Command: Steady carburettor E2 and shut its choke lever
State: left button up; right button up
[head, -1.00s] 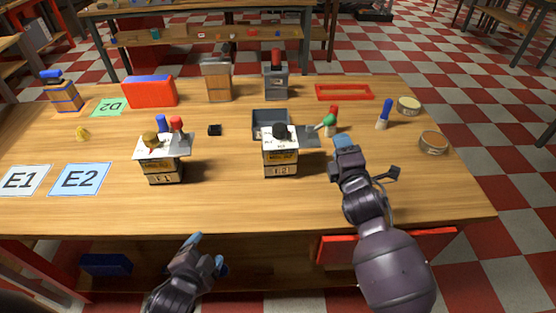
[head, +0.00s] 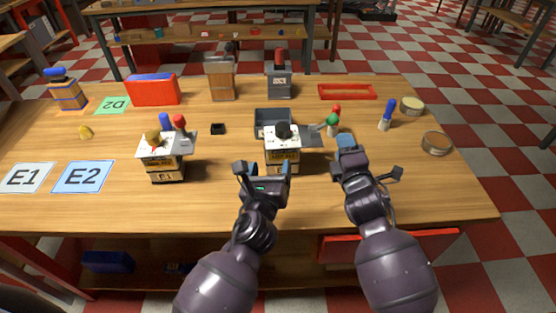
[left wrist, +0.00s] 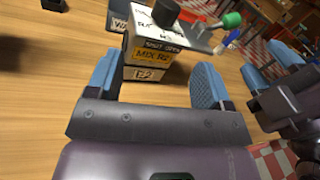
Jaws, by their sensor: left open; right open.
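Carburettor E2 (head: 283,158) stands upright on the table, a boxy body with a white top and a black knob. In the left wrist view its E2 label (left wrist: 148,75) and a "SHUT OPEN" marking face me. A thin grey lever with a green knob (left wrist: 232,19) reaches out to the right from its top; the knob also shows in the head view (head: 332,120). My left gripper (head: 263,168) is open in front of E2, its blue fingers spread; E2's label shows between them in the wrist view. My right gripper (head: 346,151) is open and empty, right of E2 and below the green knob.
Carburettor E1 (head: 163,160) stands to the left. Label cards E1 (head: 24,178) and E2 (head: 82,177) lie at the left front. A grey tray (head: 272,118) sits behind E2. A blue-handled tool (head: 386,115) and round tins (head: 436,144) are at the right.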

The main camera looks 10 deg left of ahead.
aim_at(282, 134)
pick_arm(q)
jog(key=w, duration=0.4)
jog(key=w+m, duration=0.1)
jog(key=w, duration=0.4)
jog(key=w+m+y, duration=0.1)
jog(key=w, duration=0.3)
jog(key=shift+w+d+r, duration=0.2)
jog(key=shift+r, duration=0.15)
jog(key=c, duration=1.2)
